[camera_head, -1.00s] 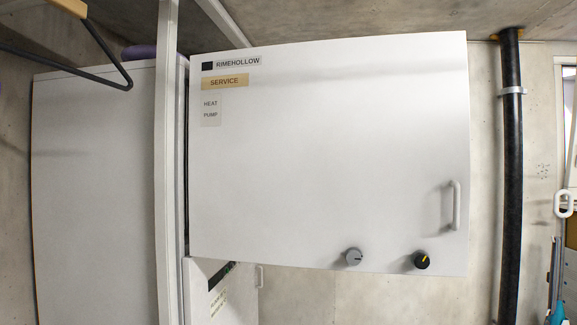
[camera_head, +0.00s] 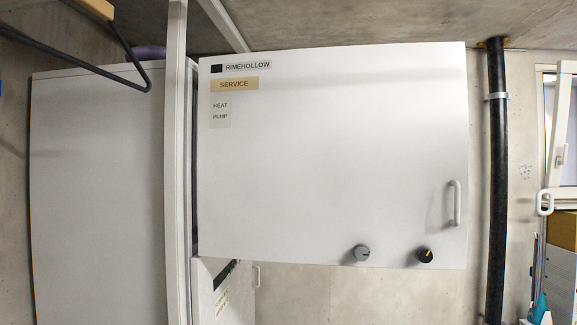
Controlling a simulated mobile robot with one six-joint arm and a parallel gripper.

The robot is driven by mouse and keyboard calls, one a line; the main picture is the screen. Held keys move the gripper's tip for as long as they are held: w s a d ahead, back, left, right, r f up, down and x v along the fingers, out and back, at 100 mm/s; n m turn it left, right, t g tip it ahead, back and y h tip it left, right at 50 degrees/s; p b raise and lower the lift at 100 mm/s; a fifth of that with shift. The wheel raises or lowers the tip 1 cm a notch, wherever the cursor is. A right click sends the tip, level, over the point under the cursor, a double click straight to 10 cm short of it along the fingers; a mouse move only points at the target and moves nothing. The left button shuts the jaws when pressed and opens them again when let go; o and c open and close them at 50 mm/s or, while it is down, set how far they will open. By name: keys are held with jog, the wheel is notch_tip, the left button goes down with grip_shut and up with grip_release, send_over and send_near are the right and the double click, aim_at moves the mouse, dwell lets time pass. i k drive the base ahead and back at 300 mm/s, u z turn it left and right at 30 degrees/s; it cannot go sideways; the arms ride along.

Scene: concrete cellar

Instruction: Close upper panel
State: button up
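The upper panel (camera_head: 335,160) is a large white door labelled RIMEHOLLOW, SERVICE and HEAT PUMP. It stands swung open from the white cabinet (camera_head: 95,180), hinged along its left edge. A pale handle (camera_head: 457,203) sits near its lower right edge. A grey knob (camera_head: 361,253) and a black knob (camera_head: 425,255) with a yellow mark are on its bottom edge area. My gripper is not in view.
A lower white panel (camera_head: 208,290) shows under the upper one. A dark vertical pipe (camera_head: 497,180) runs along the concrete wall to the right. A window (camera_head: 562,140) and a cardboard box (camera_head: 563,230) are at the far right. A dark bent tube (camera_head: 120,45) crosses the top left.

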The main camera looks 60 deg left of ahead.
aim_at(316, 156)
jog(key=z, duration=0.05)
jog(key=k, duration=0.25)
jog(key=u, duration=2.25)
jog(key=k, duration=0.6)
jog(key=z, duration=0.2)
jog(key=i, duration=0.6)
jog(key=u, duration=0.05)
